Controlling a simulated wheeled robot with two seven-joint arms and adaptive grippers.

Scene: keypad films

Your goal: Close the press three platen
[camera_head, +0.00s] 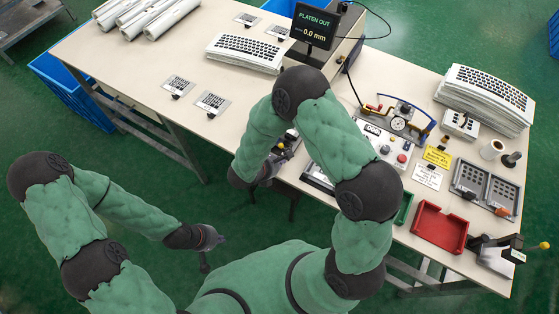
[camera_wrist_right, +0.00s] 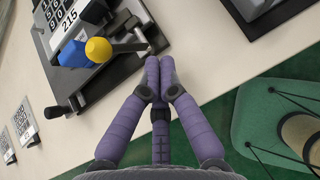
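A dark press (camera_wrist_right: 100,60) with a label reading 215 fills the upper left of the right wrist view. It has a yellow ball knob (camera_wrist_right: 98,50), a blue part (camera_wrist_right: 73,54) beside the knob and a grey metal lever. My right gripper (camera_wrist_right: 160,66) has its purple fingers together at the tips, just beside the press's right end. I cannot tell whether they touch it. In the head view my right gripper (camera_head: 280,152) is at the table's front edge, and my arm hides most of the press. My left gripper (camera_head: 207,240) hangs clear of the table; its fingers are unclear.
A display (camera_head: 314,26) reads PLATEN OUT 0.0 mm. Printed cards (camera_head: 212,102) lie on the table (camera_head: 130,65). Keypad film stacks (camera_head: 246,53), a red tray (camera_head: 439,226) and a second lever device (camera_head: 497,255) with a yellow knob stand around. Open floor lies at left.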

